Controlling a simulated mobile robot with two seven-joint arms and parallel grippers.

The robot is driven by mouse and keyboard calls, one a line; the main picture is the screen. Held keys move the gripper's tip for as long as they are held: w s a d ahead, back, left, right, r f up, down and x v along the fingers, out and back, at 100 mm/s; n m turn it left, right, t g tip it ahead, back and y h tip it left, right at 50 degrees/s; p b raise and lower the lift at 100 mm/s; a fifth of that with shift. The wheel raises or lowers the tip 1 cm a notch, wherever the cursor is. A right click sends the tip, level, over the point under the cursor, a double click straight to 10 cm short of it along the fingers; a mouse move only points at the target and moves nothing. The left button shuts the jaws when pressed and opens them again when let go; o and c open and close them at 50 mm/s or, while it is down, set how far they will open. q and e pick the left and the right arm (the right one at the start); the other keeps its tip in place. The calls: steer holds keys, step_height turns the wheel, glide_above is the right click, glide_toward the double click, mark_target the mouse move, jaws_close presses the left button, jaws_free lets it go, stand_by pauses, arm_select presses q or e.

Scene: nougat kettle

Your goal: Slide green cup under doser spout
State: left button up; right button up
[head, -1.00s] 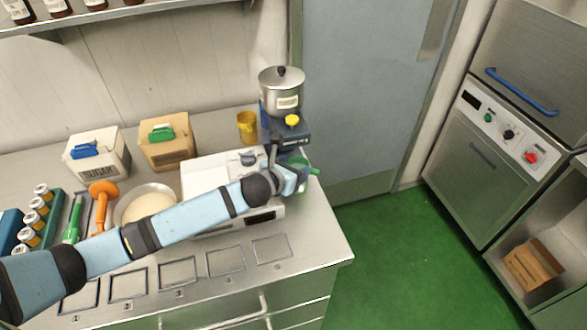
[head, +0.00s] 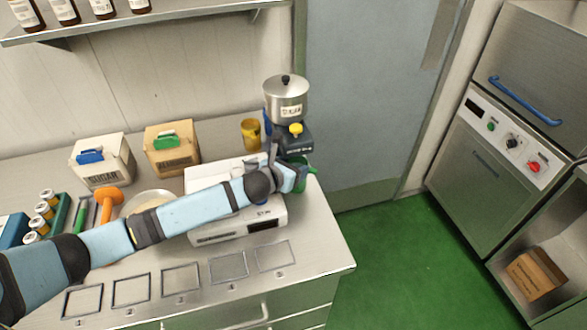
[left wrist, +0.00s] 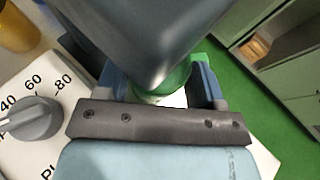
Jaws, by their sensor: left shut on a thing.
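The green cup (head: 301,163) is at the right end of the counter, partly hidden by my left gripper and the doser. My left gripper (head: 292,178) is shut on it. In the left wrist view, the cup (left wrist: 176,80) sits between the fingers, with the doser's dark body (left wrist: 150,35) over it. The doser (head: 286,100) has a steel hopper with a black knob, a dark body and a yellow knob. Its spout is hidden, so I cannot tell whether the cup is exactly below it. My right gripper is not in view.
A white scale or hotplate (head: 205,178) with a dial (left wrist: 33,118) lies under my left forearm. A yellow cup (head: 250,133) stands left of the doser. A sugar box (head: 102,170) and a brown box (head: 172,158) stand farther left. The counter's right front corner is clear.

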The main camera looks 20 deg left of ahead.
arm_select(q)
steer(key=shift+w+a+r, duration=0.1)
steer(key=shift+w+a, duration=0.15)
steer(key=shift+w, duration=0.05)
steer(key=shift+r, duration=0.1)
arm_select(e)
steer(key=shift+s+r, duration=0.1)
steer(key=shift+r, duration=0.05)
